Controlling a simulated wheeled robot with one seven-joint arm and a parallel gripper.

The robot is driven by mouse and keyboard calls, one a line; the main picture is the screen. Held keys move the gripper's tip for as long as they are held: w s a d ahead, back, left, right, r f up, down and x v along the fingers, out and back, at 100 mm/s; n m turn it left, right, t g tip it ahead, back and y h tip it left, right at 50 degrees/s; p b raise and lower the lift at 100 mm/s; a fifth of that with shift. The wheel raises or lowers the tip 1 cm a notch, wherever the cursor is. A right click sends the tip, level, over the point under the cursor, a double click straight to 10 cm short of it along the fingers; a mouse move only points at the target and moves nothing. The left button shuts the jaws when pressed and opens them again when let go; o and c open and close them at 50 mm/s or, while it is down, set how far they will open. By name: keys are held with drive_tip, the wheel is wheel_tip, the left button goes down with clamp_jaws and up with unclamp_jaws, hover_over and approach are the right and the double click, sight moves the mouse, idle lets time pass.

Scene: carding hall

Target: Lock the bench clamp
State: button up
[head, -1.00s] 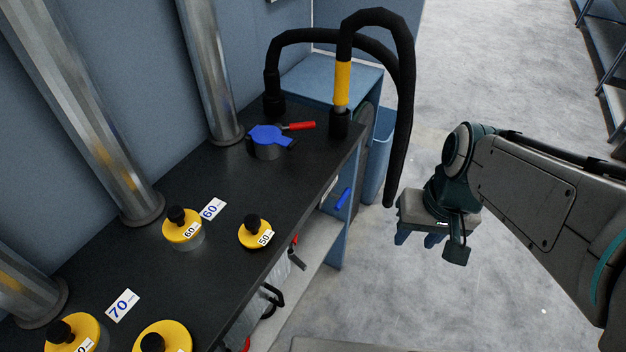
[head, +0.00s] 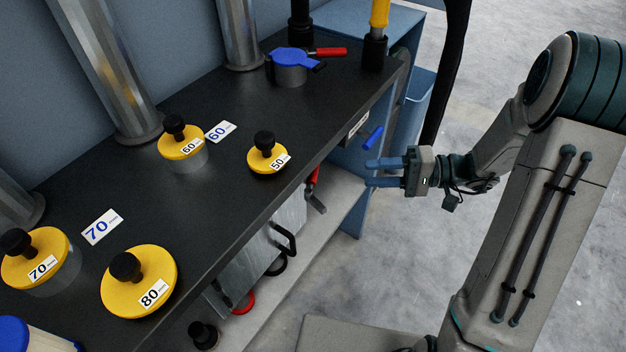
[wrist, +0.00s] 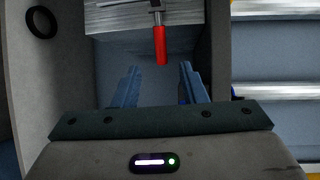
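A red lever handle (head: 313,178) on a metal fitting shows just below the bench's front edge, beside a metal box; I take it for the bench clamp's lever. In the wrist view the red handle (wrist: 161,45) hangs from its fitting, ahead of and centred between my fingertips. My gripper (head: 369,173) is open and empty, its blue fingers pointing left toward the handle, with a gap between. Both fingers also show in the wrist view (wrist: 160,72). A blue-topped cylinder (head: 290,62) with another red handle stands on the bench top; I cannot tell whether it is a clamp.
The black bench top (head: 215,225) carries several yellow-capped weights, such as the 50 weight (head: 267,158), and metal columns behind. A blue handle (head: 373,138) juts from the bench's end near my gripper. A grey shelf (head: 335,210) lies below. Floor at right is clear.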

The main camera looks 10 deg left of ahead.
sight(313, 174)
drive_tip(key=a, duration=0.4)
drive_tip(key=s+a+f, duration=0.1)
drive_tip(key=a, duration=0.8)
drive_tip(key=shift+s+a+f, duration=0.25)
drive_tip(key=shift+a+f, duration=0.05)
drive_tip(key=shift+f, duration=0.05)
drive_tip(key=shift+b, duration=0.3)
clamp_jaws()
